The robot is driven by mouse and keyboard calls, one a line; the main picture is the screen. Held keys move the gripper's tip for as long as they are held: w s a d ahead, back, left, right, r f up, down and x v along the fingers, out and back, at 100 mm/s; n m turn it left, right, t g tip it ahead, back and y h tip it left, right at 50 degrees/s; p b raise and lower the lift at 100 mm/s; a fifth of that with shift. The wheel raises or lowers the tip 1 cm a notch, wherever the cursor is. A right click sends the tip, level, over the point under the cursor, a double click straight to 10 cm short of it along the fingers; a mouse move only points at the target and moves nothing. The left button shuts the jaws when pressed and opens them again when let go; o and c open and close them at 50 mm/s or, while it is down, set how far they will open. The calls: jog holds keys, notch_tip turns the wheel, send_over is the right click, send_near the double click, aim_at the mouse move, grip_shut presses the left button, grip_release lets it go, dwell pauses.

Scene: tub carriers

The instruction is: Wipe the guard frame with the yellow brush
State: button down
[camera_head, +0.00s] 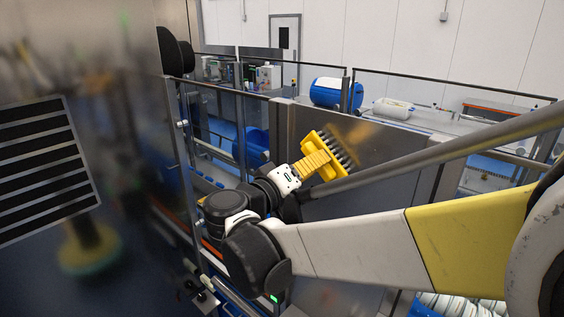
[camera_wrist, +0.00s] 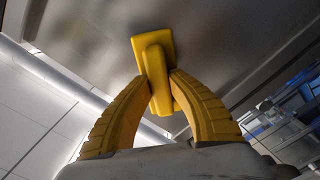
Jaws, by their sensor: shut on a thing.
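The yellow brush (camera_head: 328,155) shows in the head view with dark bristles along its right side, close to a grey metal panel that carries a blurred yellow reflection. My gripper (camera_head: 316,161) has ribbed yellow fingers shut on the brush. The guard frame (camera_head: 240,91) has dark rails and clear panes around the metal panel.
A large shiny steel cabinet (camera_head: 85,150) with a dark vent stands close on the left. A blue drum (camera_head: 325,92) and a white container (camera_head: 393,108) lie behind the guard. White bottles (camera_head: 455,305) show at the bottom right, below my arm.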

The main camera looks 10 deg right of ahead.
jog(key=shift+w+a, duration=0.4)
jog(key=shift+w, duration=0.15)
jog(key=shift+r+p, duration=0.7)
jog(key=shift+r, duration=0.4)
jog(key=s+d+p, duration=0.2)
jog(key=s+d, duration=0.6)
jog(key=s, duration=0.4)
jog(key=shift+d+p, duration=0.3)
jog(key=shift+d, duration=0.1)
jog(key=shift+v, duration=2.95)
jog(key=shift+f, duration=0.1)
